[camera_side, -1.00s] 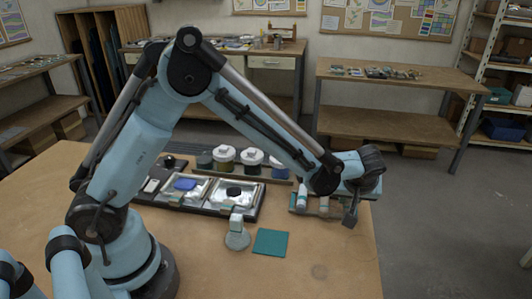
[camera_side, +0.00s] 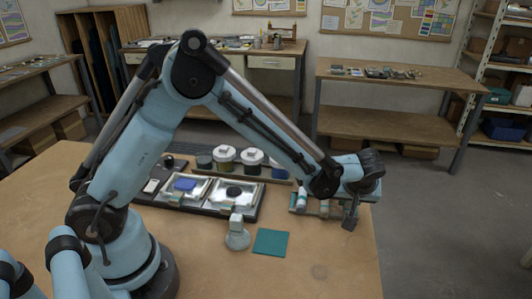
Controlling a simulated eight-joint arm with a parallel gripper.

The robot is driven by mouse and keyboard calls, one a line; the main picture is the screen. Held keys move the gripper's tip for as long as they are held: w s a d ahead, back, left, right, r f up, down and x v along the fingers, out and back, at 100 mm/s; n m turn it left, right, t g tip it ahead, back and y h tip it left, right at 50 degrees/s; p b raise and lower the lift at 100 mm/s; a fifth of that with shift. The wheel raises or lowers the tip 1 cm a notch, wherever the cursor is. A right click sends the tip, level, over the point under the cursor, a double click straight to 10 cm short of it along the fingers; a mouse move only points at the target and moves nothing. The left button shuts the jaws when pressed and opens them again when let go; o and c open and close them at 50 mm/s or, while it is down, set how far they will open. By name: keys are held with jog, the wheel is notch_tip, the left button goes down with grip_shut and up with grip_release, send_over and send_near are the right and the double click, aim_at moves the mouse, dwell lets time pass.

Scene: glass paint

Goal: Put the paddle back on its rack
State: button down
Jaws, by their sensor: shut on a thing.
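My gripper (camera_side: 351,212) is at the right end of the arm, pointing down beside the right end of the low wooden rack (camera_side: 330,213). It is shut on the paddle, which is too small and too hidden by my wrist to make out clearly. A small dark grey piece shows at the gripper's lower end. Several small pale and brown handled tools lie along the rack, left of my gripper. My wrist covers the rack's back right part, and I cannot tell whether the paddle touches the rack.
A green square (camera_side: 271,242) and a clear round-based block (camera_side: 237,234) sit on the table in front. A dark tray (camera_side: 218,211) with glass panes and a blue pad lies left of the rack. Several paint jars (camera_side: 224,157) stand behind. The table's front right is clear.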

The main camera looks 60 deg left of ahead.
jog(key=shift+f, duration=0.15)
jog(key=c, duration=0.9)
grip_release()
jog(key=v, duration=1.1)
jog(key=s+a+r+m+t+h, duration=0.2)
jog(key=s+a+r+m+h, duration=0.1)
jog(key=s+a+m, duration=0.6)
jog(key=s+a+h, duration=0.1)
jog(key=s+a, duration=0.2)
jog(key=s, duration=0.3)
jog(key=shift+t, duration=0.4)
